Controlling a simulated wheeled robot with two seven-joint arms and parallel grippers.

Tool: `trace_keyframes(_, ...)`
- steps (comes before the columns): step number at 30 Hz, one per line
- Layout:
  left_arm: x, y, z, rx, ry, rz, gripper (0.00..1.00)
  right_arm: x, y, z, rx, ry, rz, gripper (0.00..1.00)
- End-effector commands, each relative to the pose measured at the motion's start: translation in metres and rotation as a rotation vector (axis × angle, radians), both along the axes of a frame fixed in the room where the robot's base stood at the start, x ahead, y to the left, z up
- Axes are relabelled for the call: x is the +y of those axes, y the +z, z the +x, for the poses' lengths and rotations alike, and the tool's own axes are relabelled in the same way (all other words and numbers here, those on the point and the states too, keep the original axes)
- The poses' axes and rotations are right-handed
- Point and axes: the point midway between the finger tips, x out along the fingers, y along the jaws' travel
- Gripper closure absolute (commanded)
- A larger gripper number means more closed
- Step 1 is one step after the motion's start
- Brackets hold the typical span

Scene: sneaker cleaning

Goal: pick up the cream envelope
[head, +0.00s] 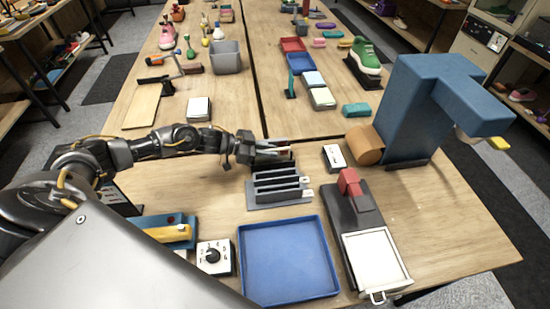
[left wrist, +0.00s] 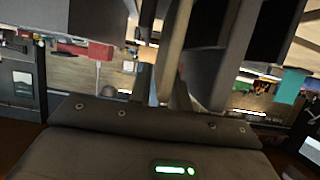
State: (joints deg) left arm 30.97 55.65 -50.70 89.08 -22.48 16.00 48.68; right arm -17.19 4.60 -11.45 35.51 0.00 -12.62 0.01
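A grey slotted rack (head: 277,201) with dark dividers and small white tags on its right side stands mid-table in the head view. My left gripper (head: 277,151) is just behind and above the rack's far end, pointing right. Its fingers look apart. A thin pale edge shows between them, and a cream-tan slab (left wrist: 176,50) stands between the dark fingers in the left wrist view; it is likely the cream envelope, seen edge-on. I cannot tell whether a finger touches it or whether its lower part sits in a slot. My right gripper is not in view.
A blue tray (head: 288,262) lies in front of the rack. A dial box (head: 214,257) is to its left, and a dark stand with a red block (head: 352,184) to its right. A large blue machine (head: 415,110) rises at the right. Small boxes stand behind.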

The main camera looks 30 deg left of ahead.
Motion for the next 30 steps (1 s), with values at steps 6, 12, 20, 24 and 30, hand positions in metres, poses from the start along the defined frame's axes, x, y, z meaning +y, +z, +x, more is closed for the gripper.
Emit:
trace_keyframes(6,0.0,0.0,0.0,0.0,-0.001,0.0,1.0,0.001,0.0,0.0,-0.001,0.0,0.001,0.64)
trace_keyframes(12,0.0,0.0,0.0,0.0,-0.001,0.0,1.0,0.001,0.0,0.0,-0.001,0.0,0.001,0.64)
trace_keyframes(20,0.0,0.005,0.0,0.0,-0.002,-0.001,1.0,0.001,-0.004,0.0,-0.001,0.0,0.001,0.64)
trace_keyframes(24,0.0,0.019,0.0,-0.003,-0.002,0.0,1.0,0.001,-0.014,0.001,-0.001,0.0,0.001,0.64)
trace_keyframes(30,-0.012,0.051,-0.016,-0.002,-0.005,0.001,1.0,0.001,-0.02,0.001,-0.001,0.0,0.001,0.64)
